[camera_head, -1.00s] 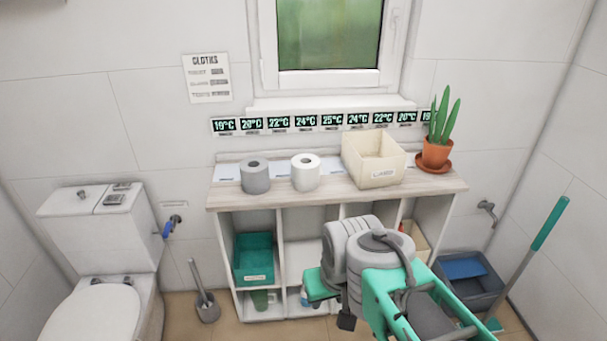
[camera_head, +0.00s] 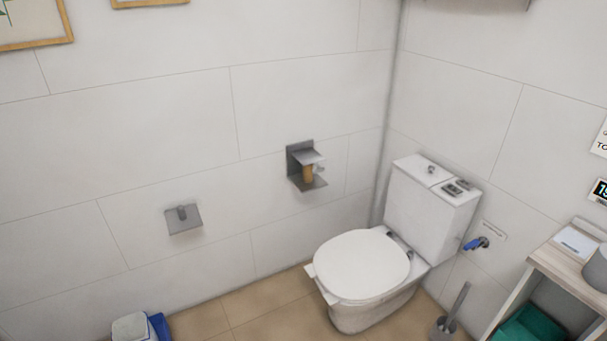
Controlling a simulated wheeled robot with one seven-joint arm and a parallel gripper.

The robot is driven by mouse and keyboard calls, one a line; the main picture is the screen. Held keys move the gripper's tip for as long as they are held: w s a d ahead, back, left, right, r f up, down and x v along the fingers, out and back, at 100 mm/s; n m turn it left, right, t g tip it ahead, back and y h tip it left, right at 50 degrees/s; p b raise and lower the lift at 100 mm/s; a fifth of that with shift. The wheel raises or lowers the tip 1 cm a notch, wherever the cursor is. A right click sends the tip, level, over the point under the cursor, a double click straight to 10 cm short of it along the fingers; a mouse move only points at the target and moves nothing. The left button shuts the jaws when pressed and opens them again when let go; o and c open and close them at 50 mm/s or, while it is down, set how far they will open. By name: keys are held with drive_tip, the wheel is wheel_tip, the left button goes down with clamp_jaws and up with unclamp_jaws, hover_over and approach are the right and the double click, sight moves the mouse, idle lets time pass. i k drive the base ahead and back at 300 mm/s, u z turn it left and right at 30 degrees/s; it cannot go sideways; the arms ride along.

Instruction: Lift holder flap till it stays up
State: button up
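Two grey holders are on the left wall. The left holder (camera_head: 184,222) is a small plate hanging close to the wall, with a short round part at its top edge. No roll shows in it; what lies behind the plate is hidden. I cannot tell which holder the task means. My gripper is not in view.
A white toilet (camera_head: 362,266) stands in the corner, right of the holders. A toilet brush (camera_head: 452,315) and a wooden-topped shelf (camera_head: 560,262) are at the right. A blue and white bin (camera_head: 140,328) sits at the bottom left. Tiled floor (camera_head: 240,308) between bin and toilet is clear.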

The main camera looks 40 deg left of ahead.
sight(307, 157)
drive_tip(key=u, duration=1.55)
drive_tip(key=k, duration=0.5)
drive_tip(key=z, duration=0.55)
drive_tip(key=i, duration=1.95)
drive_tip(key=u, duration=1.4)
drive_tip(key=i, duration=0.5)
drive_tip(key=u, duration=0.45)
